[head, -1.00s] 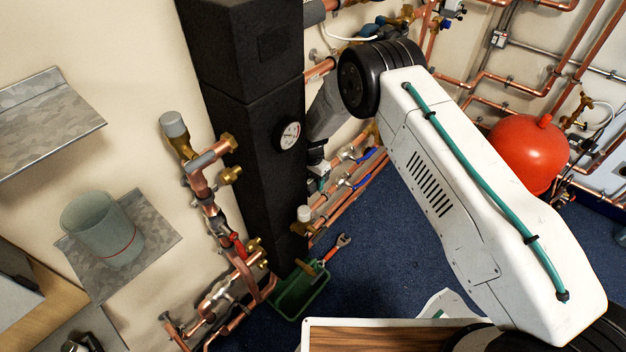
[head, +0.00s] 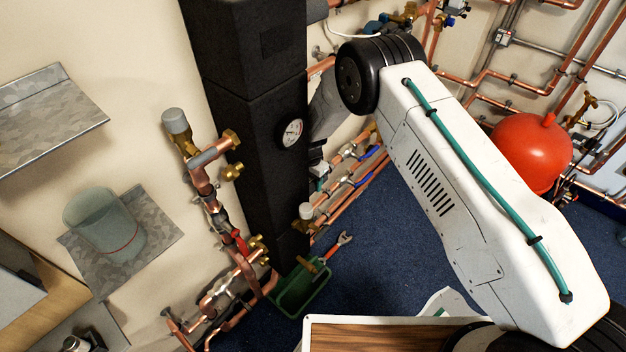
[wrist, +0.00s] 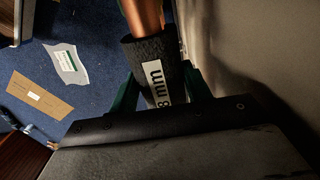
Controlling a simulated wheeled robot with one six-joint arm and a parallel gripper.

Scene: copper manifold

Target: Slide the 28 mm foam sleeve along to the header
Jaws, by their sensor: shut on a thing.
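The foam sleeve (wrist: 147,58) is dark grey with a white label, partly readable as "8 mm", in the wrist view. It sits around a copper pipe (wrist: 141,16) that comes out of its far end. My gripper (wrist: 158,92) has its green fingers on both sides of the sleeve and is shut on it. In the head view my gripper is hidden behind the tall black insulated column and my own arm. The sleeve is not clear to see there, and I cannot tell how far it is from the header.
The black column (head: 245,100) with a round gauge (head: 290,133) stands close to my arm. A wall runs along the right of the wrist view. A green tray (head: 302,290) and a red expansion vessel (head: 531,152) are nearby.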

